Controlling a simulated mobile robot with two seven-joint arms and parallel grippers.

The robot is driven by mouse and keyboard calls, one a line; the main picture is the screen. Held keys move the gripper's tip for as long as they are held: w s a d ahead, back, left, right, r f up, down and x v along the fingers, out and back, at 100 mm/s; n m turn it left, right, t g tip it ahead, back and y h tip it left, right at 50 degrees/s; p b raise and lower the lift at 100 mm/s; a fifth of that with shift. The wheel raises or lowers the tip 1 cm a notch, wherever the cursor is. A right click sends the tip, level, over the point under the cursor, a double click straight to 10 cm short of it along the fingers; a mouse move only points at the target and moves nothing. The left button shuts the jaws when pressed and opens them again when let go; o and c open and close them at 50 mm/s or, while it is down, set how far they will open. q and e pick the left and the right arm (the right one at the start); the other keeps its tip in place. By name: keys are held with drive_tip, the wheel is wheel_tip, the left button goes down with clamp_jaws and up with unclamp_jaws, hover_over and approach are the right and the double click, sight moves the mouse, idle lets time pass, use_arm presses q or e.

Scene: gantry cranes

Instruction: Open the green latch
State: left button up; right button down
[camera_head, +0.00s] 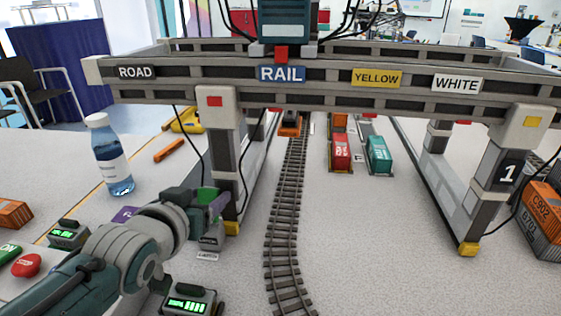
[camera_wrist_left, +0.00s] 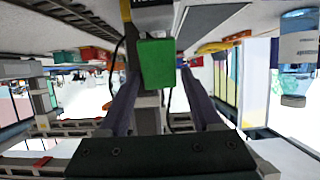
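The green latch (camera_head: 213,200) is at the lower part of the crane's near left leg (camera_head: 224,150). It also shows as a green block (camera_wrist_left: 157,63) in the left wrist view. My left gripper (camera_head: 203,198) reaches it from the lower left. In the left wrist view its two dark fingers (camera_wrist_left: 160,82) stand apart, one on each side of the green block. A narrow gap seems to show at the right finger; contact at the left finger cannot be told. In the head view my wrist hides part of the latch area. My right gripper is not in view.
The gantry beam (camera_head: 330,88) spans above, with dark cables hanging near the left leg. A bottle (camera_head: 110,158) stands at left. A track (camera_head: 286,215) runs right of the leg. Small lit devices (camera_head: 190,301) and a red button (camera_head: 27,265) lie near my arm.

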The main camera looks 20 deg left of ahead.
use_arm(q)
clamp_jaws()
drive_tip(key=t+b, duration=0.1)
drive_tip(key=s+f+t+b, duration=0.1)
drive_tip(key=b, duration=0.1)
drive_tip(key=shift+d+y+b, duration=0.15)
drive_tip(key=shift+y+b, duration=0.15)
drive_tip(key=shift+s+r+b, duration=0.1)
drive_tip(key=shift+s+b, duration=0.05)
drive_tip(key=shift+b, duration=0.2)
drive_tip(key=shift+r+t, duration=0.15)
drive_tip(key=shift+t, duration=0.25)
drive_tip(key=shift+r, duration=0.2)
drive_tip(key=shift+o, duration=1.4)
unclamp_jaws()
